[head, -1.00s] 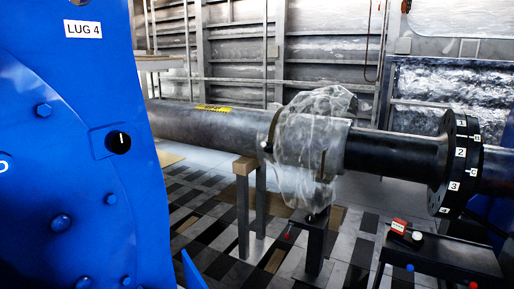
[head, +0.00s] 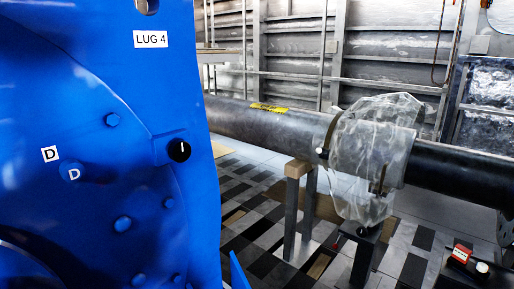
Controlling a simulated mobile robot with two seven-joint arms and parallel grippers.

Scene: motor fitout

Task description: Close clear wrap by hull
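The clear wrap (head: 360,150) is a crinkled, see-through sheet around the dark shaft (head: 268,127) in the middle right of the head view. Its lower part hangs below the shaft and its top bunches up above it. A dark strap (head: 327,137) runs around its left end, with a small light piece on it. A second short dark strap (head: 378,180) shows at its lower right. I cannot tell whether the wrap is fastened. The hull wall (head: 292,50) of grey ribbed metal stands behind the shaft. Neither of my grippers is in view.
A large blue housing (head: 95,110) labelled LUG 4 fills the left. Stands (head: 292,215) are under the shaft. A dark table (head: 460,278) with a red-and-white box (head: 461,253) is at the lower right. Tiled floor shows between housing and stands.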

